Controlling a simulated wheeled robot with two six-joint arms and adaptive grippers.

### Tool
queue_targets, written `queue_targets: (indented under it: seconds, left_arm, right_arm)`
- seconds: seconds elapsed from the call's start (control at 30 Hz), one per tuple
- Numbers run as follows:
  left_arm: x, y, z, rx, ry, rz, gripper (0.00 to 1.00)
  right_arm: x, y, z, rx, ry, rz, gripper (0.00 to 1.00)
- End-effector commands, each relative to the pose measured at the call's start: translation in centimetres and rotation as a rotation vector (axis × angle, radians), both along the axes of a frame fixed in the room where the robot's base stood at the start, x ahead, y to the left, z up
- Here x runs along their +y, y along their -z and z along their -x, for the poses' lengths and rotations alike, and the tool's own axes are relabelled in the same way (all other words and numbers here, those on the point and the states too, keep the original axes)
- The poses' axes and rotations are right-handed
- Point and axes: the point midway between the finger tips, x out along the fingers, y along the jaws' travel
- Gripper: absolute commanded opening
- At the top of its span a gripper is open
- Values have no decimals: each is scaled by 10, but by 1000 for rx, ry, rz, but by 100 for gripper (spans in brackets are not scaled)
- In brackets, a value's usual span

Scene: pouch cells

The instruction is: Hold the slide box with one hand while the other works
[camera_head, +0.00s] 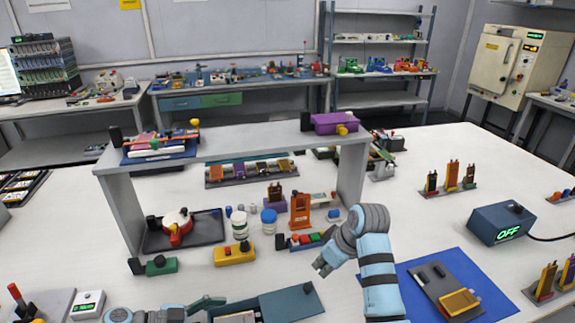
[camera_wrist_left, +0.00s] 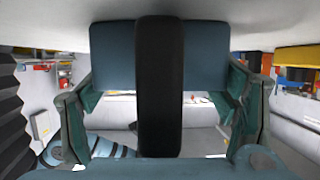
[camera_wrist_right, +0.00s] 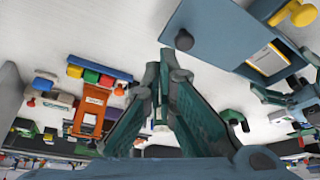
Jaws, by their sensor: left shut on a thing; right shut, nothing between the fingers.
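The slide box (camera_head: 290,303) is dark teal and lies at the bottom middle in the head view, with a black knob at its right end. In the right wrist view the slide box (camera_wrist_right: 215,35) shows an opening with pale and yellow contents. My left gripper (camera_head: 212,304) is shut on the slide box at its left end. In the left wrist view teal panels of the box (camera_wrist_left: 110,60) and a black upright bar fill the space between the fingers. My right gripper (camera_head: 322,266) is shut and empty, above the table beyond the box, apart from it.
A grey shelf bridge (camera_head: 230,145) stands behind. A yellow block (camera_head: 235,255), a tray of coloured blocks (camera_head: 302,241) and an orange stand (camera_head: 300,210) lie beyond the box. A blue mat (camera_head: 410,290) is at right. A power unit (camera_head: 500,222) reads OFF.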

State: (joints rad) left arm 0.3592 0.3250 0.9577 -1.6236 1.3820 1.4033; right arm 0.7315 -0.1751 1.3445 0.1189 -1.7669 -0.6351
Motion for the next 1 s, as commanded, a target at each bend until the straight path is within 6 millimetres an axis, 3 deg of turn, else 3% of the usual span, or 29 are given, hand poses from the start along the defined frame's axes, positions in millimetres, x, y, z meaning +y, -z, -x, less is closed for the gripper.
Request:
queue_targets:
  seconds: [0.2, 0.37, 1.0]
  left_arm:
    - [0, 0, 0, 0, 0, 1, 43]
    - [0, 0, 0, 0, 0, 1, 43]
    - [0, 0, 0, 0, 0, 1, 43]
  right_arm:
    - [-1, 41, 1, 3, 1, 1, 0]
    - [-1, 58, 0, 1, 0, 1, 0]
    - [0, 62, 0, -1, 0, 1, 0]
